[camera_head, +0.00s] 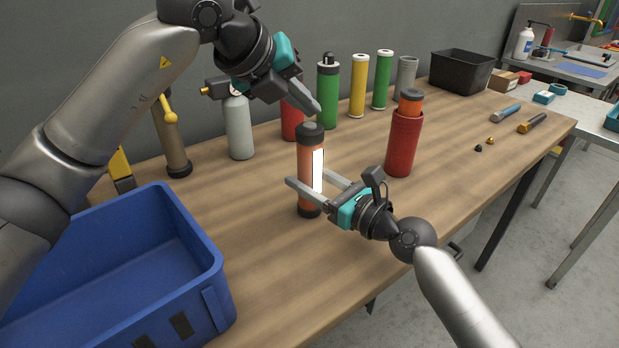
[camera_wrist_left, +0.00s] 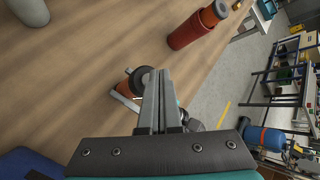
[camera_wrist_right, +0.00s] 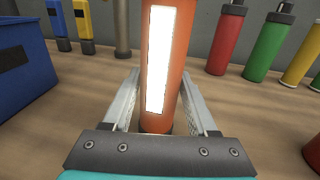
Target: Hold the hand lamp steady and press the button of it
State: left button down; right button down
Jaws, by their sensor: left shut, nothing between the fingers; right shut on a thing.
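The hand lamp (camera_head: 306,158) is an orange cylinder with black ends and a lit white strip, upright on the wooden table. My right gripper (camera_head: 312,182) is shut around its lower body from the front right. In the right wrist view the lamp (camera_wrist_right: 177,70) stands between the two fingers. My left gripper (camera_head: 314,106) is shut and empty, its fingertips just above the lamp's black top. In the left wrist view the lamp's round top (camera_wrist_left: 139,79) shows beside the closed fingertips (camera_wrist_left: 160,73). The button cannot be made out clearly.
A red canister with an orange top (camera_head: 403,145) stands right of the lamp. Several bottles and cylinders, including a grey one (camera_head: 239,128) and a green one (camera_head: 327,97), line the back. A blue bin (camera_head: 190,262) is at front left, a black bin (camera_head: 461,73) at back right.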

pick_arm(q)
notch_tip(320, 180, up, 6)
dwell(0.6)
pick_arm(e)
jog(key=shift+c, duration=0.6)
grip_release()
jog(key=v, duration=1.2)
